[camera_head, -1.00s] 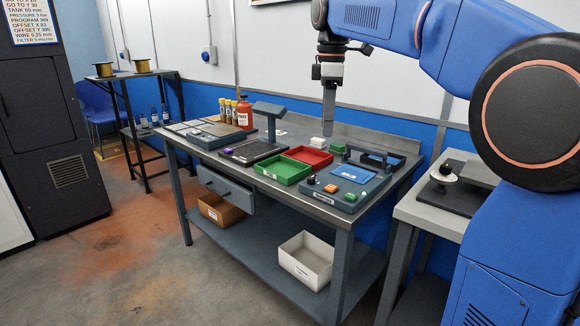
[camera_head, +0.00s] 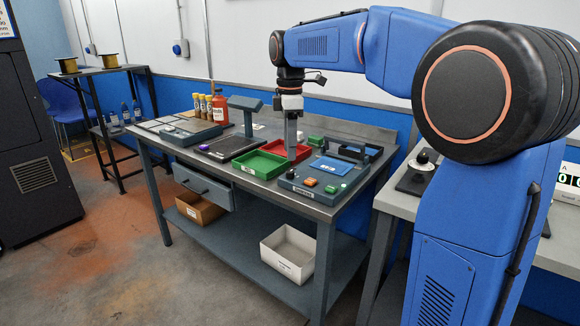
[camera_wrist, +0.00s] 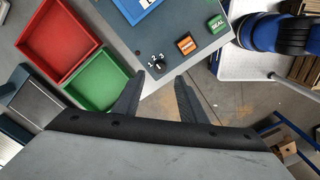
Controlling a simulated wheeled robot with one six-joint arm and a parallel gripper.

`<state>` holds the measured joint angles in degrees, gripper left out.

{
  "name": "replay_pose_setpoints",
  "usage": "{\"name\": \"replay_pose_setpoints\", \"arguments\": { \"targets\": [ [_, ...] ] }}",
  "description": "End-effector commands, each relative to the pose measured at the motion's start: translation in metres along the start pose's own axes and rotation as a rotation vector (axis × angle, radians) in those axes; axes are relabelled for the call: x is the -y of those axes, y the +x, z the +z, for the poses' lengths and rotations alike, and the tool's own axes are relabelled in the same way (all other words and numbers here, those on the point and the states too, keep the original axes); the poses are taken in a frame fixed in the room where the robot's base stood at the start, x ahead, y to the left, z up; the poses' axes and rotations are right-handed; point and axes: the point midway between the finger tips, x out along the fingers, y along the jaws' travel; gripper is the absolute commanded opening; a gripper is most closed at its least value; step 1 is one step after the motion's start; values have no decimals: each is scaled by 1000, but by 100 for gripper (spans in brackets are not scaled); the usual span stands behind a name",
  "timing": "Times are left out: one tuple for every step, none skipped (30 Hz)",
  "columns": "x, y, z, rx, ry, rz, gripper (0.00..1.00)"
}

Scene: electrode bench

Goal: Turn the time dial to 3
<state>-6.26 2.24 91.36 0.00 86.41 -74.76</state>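The time dial (camera_wrist: 158,66) is a small dark knob with the white marks 1, 2 and 3 beside it, on the grey sealer panel (camera_wrist: 138,42). Which mark it points to is too small to tell. In the head view the dial (camera_head: 290,174) is a small dark knob at the panel's left front corner. My gripper (camera_wrist: 160,76) is open and empty, and in the wrist view the dial appears between its fingertips, apart from them. In the head view my gripper (camera_head: 291,157) points down above the bench, near the red tray.
An orange button (camera_wrist: 186,44) and a green SEAL button (camera_wrist: 217,24) sit right of the dial. A red tray (camera_wrist: 28,52) and a green tray (camera_wrist: 72,82) lie to the left. A post with a head (camera_head: 246,104) stands behind the green tray.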

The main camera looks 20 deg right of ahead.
Motion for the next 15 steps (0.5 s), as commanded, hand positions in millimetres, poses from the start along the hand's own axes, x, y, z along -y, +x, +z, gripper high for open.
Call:
{"name": "replay_pose_setpoints", "arguments": {
  "targets": [
    [1, 10, 0, 0, 0, -2, 38],
    [1, 15, 0, 1, 0, -3, 38],
    [0, 22, 0, 0, 0, -2, 38],
    [0, 26, 0, 1, 0, -2, 38],
    [1, 31, 0, 1, 0, -2, 38],
    [0, 37, 0, 0, 0, -1, 38],
    [0, 41, 0, 0, 0, -1, 38],
    [0, 45, 0, 0, 0, -2, 38],
    [0, 49, 0, 0, 0, -1, 38],
    [0, 52, 0, 0, 0, 0, 38],
    [0, 55, 0, 0, 0, 0, 38],
    [0, 58, 0, 0, 0, -1, 38],
    [0, 60, 0, 0, 0, -1, 38],
    [0, 61, 0, 0, 0, 0, 38],
    [0, 63, 0, 0, 0, 0, 38]
  ]
}}
